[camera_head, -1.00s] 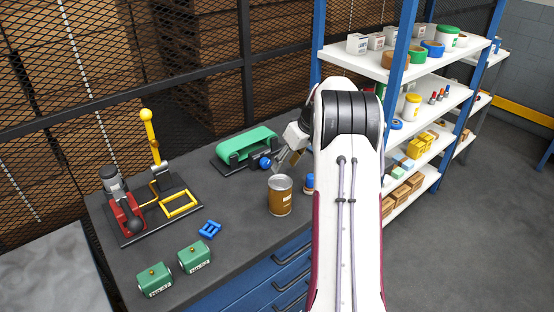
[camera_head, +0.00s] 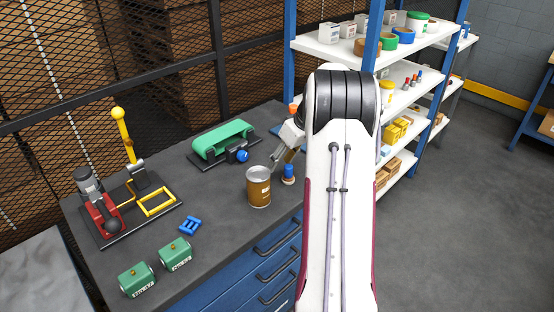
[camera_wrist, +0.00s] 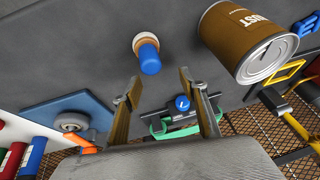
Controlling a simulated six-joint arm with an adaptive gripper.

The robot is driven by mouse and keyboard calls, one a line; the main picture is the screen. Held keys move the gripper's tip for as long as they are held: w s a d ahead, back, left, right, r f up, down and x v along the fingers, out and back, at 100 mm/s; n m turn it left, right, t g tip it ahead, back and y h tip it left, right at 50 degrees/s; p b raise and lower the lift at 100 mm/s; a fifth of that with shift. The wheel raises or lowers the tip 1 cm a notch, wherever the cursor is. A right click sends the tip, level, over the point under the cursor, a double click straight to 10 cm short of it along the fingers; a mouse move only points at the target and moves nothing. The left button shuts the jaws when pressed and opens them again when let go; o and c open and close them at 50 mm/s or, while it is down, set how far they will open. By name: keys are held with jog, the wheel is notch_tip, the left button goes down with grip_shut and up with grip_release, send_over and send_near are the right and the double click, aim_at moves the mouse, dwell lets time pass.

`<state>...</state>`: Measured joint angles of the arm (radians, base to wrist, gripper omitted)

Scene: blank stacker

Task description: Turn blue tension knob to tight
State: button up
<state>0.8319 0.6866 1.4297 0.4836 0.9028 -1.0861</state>
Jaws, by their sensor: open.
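The blue tension knob (camera_head: 242,156) sits on the front of the green belt unit (camera_head: 222,139) on the bench. In the wrist view the knob (camera_wrist: 182,103) shows between my fingers, beyond their tips, with a white mark on its face. The belt unit is mostly hidden there behind my gripper. My gripper (camera_head: 283,161) is to the right of the knob, above the bench and apart from the knob. In the wrist view my gripper (camera_wrist: 158,82) has its two fingers spread with nothing between them.
A brown can (camera_head: 258,188) and a small blue-topped item (camera_head: 289,174) stand close to my gripper. A red machine with a yellow lever (camera_head: 122,128), a blue piece (camera_head: 189,226) and green boxes (camera_head: 175,253) are on the left. Shelves (camera_head: 330,50) stand at the right.

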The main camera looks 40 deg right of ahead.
jog(key=n, duration=0.2)
send_near(245, 157)
jog(key=s+a+f, duration=0.3)
jog(key=shift+s+a, duration=0.1)
jog(key=shift+a, duration=0.2)
jog(key=shift+w+d+r+m+h, duration=0.25)
jog(key=shift+w+r+h, duration=0.2)
jog(key=shift+w, duration=0.15)
jog(key=shift+w+d+r+m+h, duration=0.2)
jog(key=shift+w+r+h, duration=0.2)
jog(key=shift+w+h, duration=0.15)
jog(key=shift+w+d+r+m+h, duration=0.15)
jog(key=shift+w+r+m+h, duration=0.1)
jog(key=shift+w+r+h, duration=0.3)
jog(key=shift+w+f, duration=0.1)
jog(key=shift+f, duration=0.1)
jog(key=shift+x, duration=3.85)
jog(key=shift+a, duration=0.1)
jog(key=c, duration=1.1)
